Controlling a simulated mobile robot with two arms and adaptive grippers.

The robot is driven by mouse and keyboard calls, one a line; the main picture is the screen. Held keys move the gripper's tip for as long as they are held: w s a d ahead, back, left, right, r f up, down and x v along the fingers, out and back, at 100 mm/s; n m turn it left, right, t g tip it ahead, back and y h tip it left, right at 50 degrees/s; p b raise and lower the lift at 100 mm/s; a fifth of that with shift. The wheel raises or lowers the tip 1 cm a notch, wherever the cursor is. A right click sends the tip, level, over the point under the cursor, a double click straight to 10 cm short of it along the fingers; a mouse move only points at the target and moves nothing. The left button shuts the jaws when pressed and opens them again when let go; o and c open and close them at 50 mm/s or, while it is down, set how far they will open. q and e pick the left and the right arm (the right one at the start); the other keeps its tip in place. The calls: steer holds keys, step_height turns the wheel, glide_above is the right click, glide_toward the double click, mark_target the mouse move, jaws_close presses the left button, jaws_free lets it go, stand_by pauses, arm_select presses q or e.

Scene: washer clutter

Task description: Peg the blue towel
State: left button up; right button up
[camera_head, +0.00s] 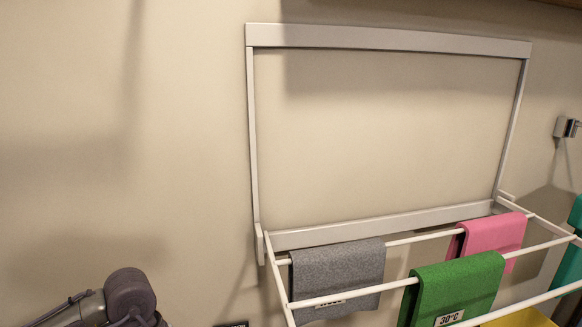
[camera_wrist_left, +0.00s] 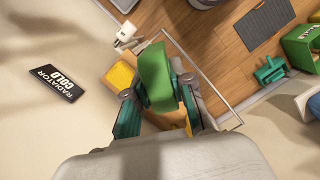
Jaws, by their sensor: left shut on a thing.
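In the left wrist view my left gripper (camera_wrist_left: 160,105) is shut on a green object (camera_wrist_left: 154,78) between its two fingers. Its shape is blocky and I cannot tell for sure whether it is a peg. In the head view a white drying rack (camera_head: 399,283) is fixed to the wall. A grey towel (camera_head: 338,272), a green towel (camera_head: 455,287) with a "30°C" label and a pink towel (camera_head: 492,235) hang on its bars.
The left wrist view shows a black "RADIATOR COLD" sign (camera_wrist_left: 56,80), a grey mat (camera_wrist_left: 264,21) on the wooden floor and a green container (camera_wrist_left: 301,45). The wall left of the rack is bare.

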arm_select(q)
steer(key=s+d+r+m+y, duration=0.1)
steer(key=s+m, duration=0.2)
steer(key=m, duration=0.4)
steer(key=s+d+r+m+g, duration=0.1)
steer(key=s+m, duration=0.3)
steer(key=m, duration=0.4)
steer(key=shift+d+r+y, duration=0.4)
steer(key=shift+r, duration=0.4)
